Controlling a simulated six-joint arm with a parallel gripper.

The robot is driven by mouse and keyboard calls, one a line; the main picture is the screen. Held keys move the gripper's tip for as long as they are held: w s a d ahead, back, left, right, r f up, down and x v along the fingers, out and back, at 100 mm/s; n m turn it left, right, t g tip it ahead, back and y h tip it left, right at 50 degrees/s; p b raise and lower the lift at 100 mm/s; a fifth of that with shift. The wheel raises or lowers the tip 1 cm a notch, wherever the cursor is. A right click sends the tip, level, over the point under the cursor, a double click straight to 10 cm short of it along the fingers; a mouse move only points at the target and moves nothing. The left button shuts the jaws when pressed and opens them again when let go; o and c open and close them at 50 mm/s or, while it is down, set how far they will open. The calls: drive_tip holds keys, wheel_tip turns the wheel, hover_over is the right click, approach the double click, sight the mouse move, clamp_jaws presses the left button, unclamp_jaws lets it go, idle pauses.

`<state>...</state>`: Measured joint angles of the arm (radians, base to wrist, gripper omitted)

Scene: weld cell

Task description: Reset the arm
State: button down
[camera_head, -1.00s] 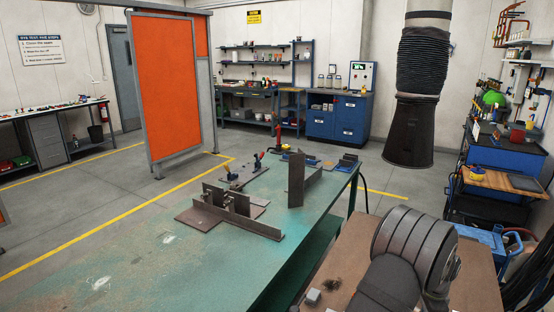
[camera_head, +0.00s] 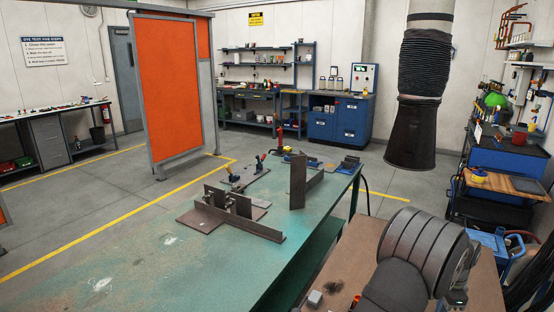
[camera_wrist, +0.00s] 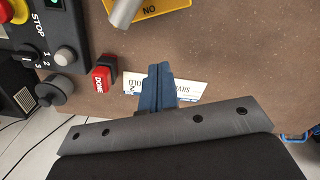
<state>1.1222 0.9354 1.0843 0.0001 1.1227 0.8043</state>
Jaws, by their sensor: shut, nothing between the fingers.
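My gripper (camera_wrist: 161,72) shows in the wrist view with its two blue fingers shut together and nothing between them. It is above a brown board surface (camera_wrist: 225,60), and its fingers cover part of a white printed label (camera_wrist: 190,88). In the head view, part of my arm shows at the lower right above a brown tabletop (camera_head: 345,275). My gripper's fingers are not visible in that view.
In the wrist view, a red DONE button (camera_wrist: 104,75) and a control box with a STOP marking (camera_wrist: 45,30) are at the left. A yellow sign (camera_wrist: 155,8) is at the top. In the head view, a green table (camera_head: 130,250) holds steel plates (camera_head: 235,215).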

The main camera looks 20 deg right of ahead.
wheel_tip(320, 180, up, 4)
drive_tip(key=r, duration=0.1)
wheel_tip(320, 180, down, 9)
drive_tip(key=shift+f, duration=0.1)
drive_tip(key=a, duration=0.1)
drive_tip(key=w+a, duration=0.1)
drive_tip(key=a+f, duration=0.1)
drive_tip(key=shift+w+a, duration=0.2)
drive_tip(key=shift+a, duration=0.05)
drive_tip(key=d, duration=0.1)
drive_tip(key=s+d, duration=0.1)
drive_tip(key=d, duration=0.1)
drive_tip(key=s+d, duration=0.1)
drive_tip(key=d, duration=0.1)
drive_tip(key=w+a+r, duration=0.2)
drive_tip(key=w+r, duration=0.1)
drive_tip(key=r, duration=1.2)
wheel_tip(320, 180, down, 9)
drive_tip(key=w+a, duration=0.1)
drive_tip(key=a, duration=0.2)
